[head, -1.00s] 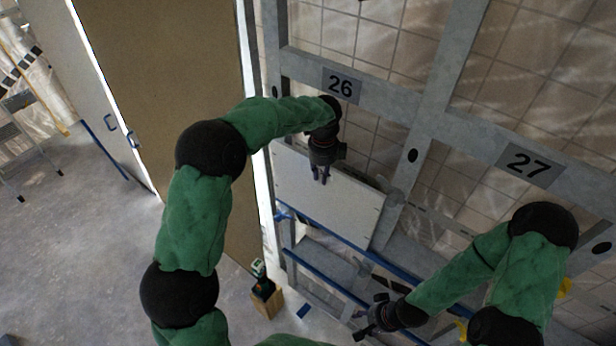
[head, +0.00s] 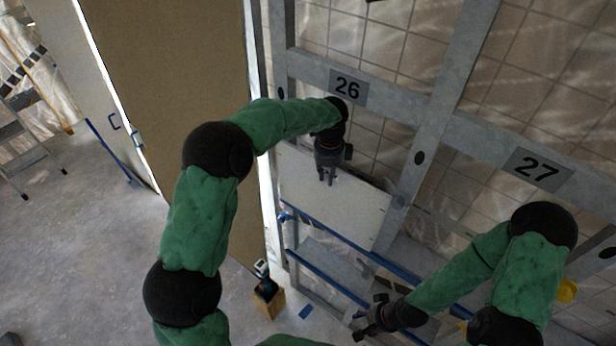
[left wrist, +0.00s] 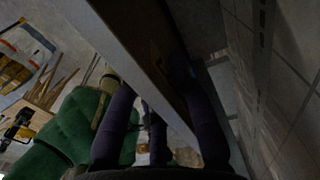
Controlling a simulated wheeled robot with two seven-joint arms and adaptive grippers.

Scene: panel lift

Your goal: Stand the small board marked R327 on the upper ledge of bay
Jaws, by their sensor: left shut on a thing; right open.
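A white board (head: 340,208) stands nearly upright in the bay under the number plate 26 (head: 348,88), just above or on a blue-edged ledge (head: 335,242); I cannot tell if it touches. No R327 mark is readable on it. My left gripper (head: 328,178) is shut on the board's top edge from above. In the left wrist view the board (left wrist: 135,60) runs between the dark fingers. My right gripper (head: 362,326) is open and empty, low at the front of the frame, apart from the board.
The grey metal frame has a post (head: 432,135) between bay 26 and bay 27 (head: 538,168). A second blue rail (head: 325,277) lies lower. A large brown panel (head: 175,110) stands to the left. A drill on a wooden block (head: 268,300) sits on the floor.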

